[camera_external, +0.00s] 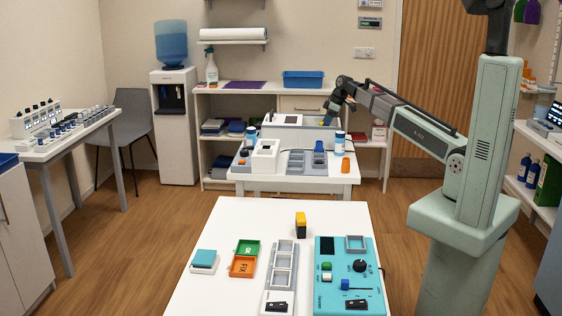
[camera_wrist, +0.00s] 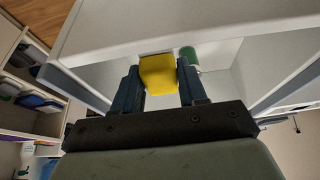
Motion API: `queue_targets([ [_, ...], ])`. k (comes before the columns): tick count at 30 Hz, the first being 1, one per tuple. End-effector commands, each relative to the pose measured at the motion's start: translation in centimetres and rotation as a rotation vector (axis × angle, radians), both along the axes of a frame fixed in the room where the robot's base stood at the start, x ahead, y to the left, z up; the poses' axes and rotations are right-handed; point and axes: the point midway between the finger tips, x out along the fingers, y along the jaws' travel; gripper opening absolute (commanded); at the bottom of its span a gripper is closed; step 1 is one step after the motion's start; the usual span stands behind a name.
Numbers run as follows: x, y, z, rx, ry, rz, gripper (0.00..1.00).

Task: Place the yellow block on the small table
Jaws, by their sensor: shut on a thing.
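A yellow block (camera_wrist: 158,75) is held between the two dark fingers of my gripper (camera_wrist: 159,82) in the wrist view. My gripper (camera_external: 330,113) is far back in the external view, low over the rear white table (camera_external: 342,179). The block is too small there to make out clearly. A pale tabletop edge (camera_wrist: 170,32) shows just beyond the block in the wrist view; I cannot tell whether they touch. Another block with a yellow top (camera_external: 300,224) stands on the front white table (camera_external: 222,223).
The rear table carries a white device (camera_external: 264,157), grey trays (camera_external: 291,162), an orange cup (camera_external: 345,165) and a bottle (camera_external: 339,142). The front table holds a teal panel (camera_external: 327,280) and bins (camera_external: 245,265). Shelving (camera_external: 215,105) stands behind.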

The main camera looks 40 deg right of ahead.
Motion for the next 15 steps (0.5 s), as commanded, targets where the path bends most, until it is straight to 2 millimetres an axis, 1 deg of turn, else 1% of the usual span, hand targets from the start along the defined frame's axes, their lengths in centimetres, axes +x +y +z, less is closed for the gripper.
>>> queue_targets([
  [5, -0.1, 0.0, -1.1, 0.000, 0.001, 0.000, 0.08],
  [12, -0.1, 0.0, -3.7, 0.000, 0.001, 0.000, 0.08],
  [15, 0.0, 0.0, -3.9, 0.000, 0.000, 0.000, 0.08],
])
